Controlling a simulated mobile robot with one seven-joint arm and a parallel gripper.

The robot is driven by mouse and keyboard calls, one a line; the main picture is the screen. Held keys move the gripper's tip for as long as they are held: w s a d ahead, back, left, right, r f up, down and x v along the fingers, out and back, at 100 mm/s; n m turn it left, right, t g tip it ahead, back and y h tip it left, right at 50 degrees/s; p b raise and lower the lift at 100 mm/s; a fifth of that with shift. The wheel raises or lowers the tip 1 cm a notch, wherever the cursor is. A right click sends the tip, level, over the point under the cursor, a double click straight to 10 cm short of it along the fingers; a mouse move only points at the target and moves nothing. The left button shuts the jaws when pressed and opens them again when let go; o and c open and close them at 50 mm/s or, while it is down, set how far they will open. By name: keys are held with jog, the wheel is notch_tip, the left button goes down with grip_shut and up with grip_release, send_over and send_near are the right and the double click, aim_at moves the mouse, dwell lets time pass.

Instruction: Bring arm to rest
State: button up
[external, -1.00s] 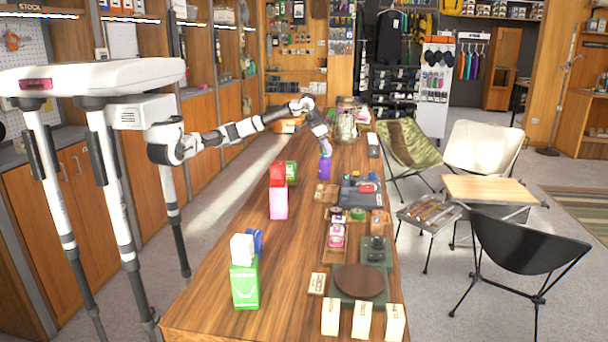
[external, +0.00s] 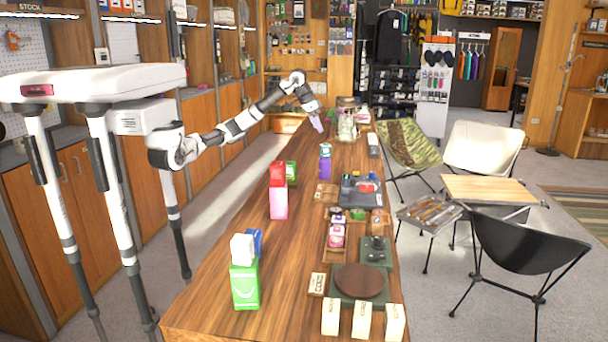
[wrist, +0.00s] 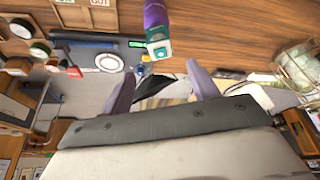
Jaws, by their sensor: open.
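My gripper (external: 318,124) is above the far part of the wooden counter (external: 222,268). In the wrist view its two purple-grey fingers (wrist: 162,88) stand apart with nothing between them. The purple bottle (external: 325,168) stands upright on the counter below and nearer the camera than my gripper, with a small teal-and-white box on its top. In the wrist view the bottle (wrist: 155,14) and the teal-and-white box (wrist: 159,44) show beyond the fingertips, apart from them.
Glass jars (external: 347,122) stand close to the right of my gripper. A red-and-pink box stack (external: 278,198), a green box (external: 245,284) and a dark tray (external: 352,197) stand along the counter. Chairs (external: 410,143) stand to the right.

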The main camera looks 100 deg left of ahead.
aim_at(325, 145)
jog(key=shift+v, duration=0.85)
jog(key=shift+f, duration=0.1)
jog(key=p+x, duration=0.2)
jog(key=x, duration=1)
jog(key=shift+w+a, duration=0.1)
jog(key=shift+w, duration=0.05)
jog(key=shift+r, duration=1.7)
jog(key=shift+f, duration=0.1)
